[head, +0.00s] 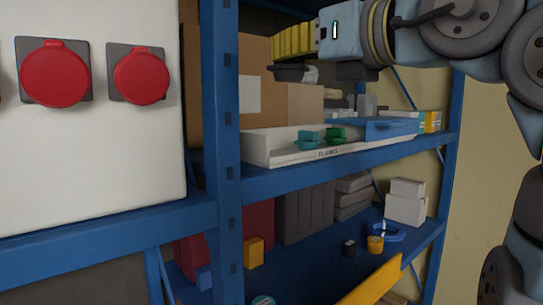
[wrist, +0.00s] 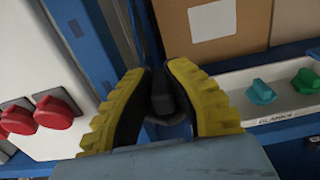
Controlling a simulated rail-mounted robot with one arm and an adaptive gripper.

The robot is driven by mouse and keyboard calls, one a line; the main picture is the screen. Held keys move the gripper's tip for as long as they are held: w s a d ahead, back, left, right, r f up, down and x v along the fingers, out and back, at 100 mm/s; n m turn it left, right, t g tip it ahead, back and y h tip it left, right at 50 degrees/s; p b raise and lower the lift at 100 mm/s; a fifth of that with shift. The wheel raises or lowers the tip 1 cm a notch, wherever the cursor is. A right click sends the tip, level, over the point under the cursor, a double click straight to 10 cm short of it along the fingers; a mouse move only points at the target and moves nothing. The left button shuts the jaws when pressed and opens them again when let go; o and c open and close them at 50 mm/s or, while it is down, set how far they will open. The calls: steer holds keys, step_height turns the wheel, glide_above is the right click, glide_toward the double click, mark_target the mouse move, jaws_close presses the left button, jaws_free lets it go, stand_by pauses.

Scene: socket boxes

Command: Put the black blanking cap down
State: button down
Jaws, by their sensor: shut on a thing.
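My gripper (head: 280,45) is at the upper middle of the head view, above the left part of the white tray marked BLANKS (head: 262,149). Its yellow fingers are shut on the black blanking cap (head: 290,73), which hangs clear of the tray. In the wrist view the black cap (wrist: 161,96) sits between the two fingers (wrist: 156,75), partly hidden by them. A teal cap (head: 308,140) and a green cap (head: 336,134) stand in the tray. They also show right of the gripper in the wrist view, teal (wrist: 261,92) and green (wrist: 305,81).
A blue rack post (head: 221,120) stands left of the tray. Beyond it is a white panel (head: 95,140) with red socket covers (head: 55,75). Cardboard boxes (head: 305,107) stand behind the tray. A blue item (head: 385,129) lies toward its right. The tray's left end looks empty.

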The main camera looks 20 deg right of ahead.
steer(key=w+d+f, duration=0.1)
steer(key=w+f, duration=0.1)
steer(key=w, duration=0.2)
steer(key=w+d+f+b, duration=0.1)
steer(key=w+f, duration=0.2)
steer(key=w, duration=0.1)
steer(key=w+f, duration=0.2)
steer(key=w, duration=0.2)
steer(key=shift+d+f+b, duration=0.35)
steer(key=shift+d+f, duration=0.05)
steer(key=shift+w+d+f+p, duration=0.2)
steer(key=shift+w+f+p, duration=0.35)
steer(key=shift+w+f, duration=0.5)
steer(key=shift+s+a+f+b, duration=0.1)
steer(key=shift+f+b, duration=0.05)
steer(key=shift+f, duration=0.5)
steer(key=shift+s+f+b, duration=0.1)
steer(key=shift+f+b, duration=0.05)
steer(key=shift+f, duration=0.5)
steer(key=shift+f+b, duration=0.15)
steer(key=shift+b, duration=0.55)
steer(key=shift+f+b, duration=0.15)
steer(key=shift+b, duration=0.4)
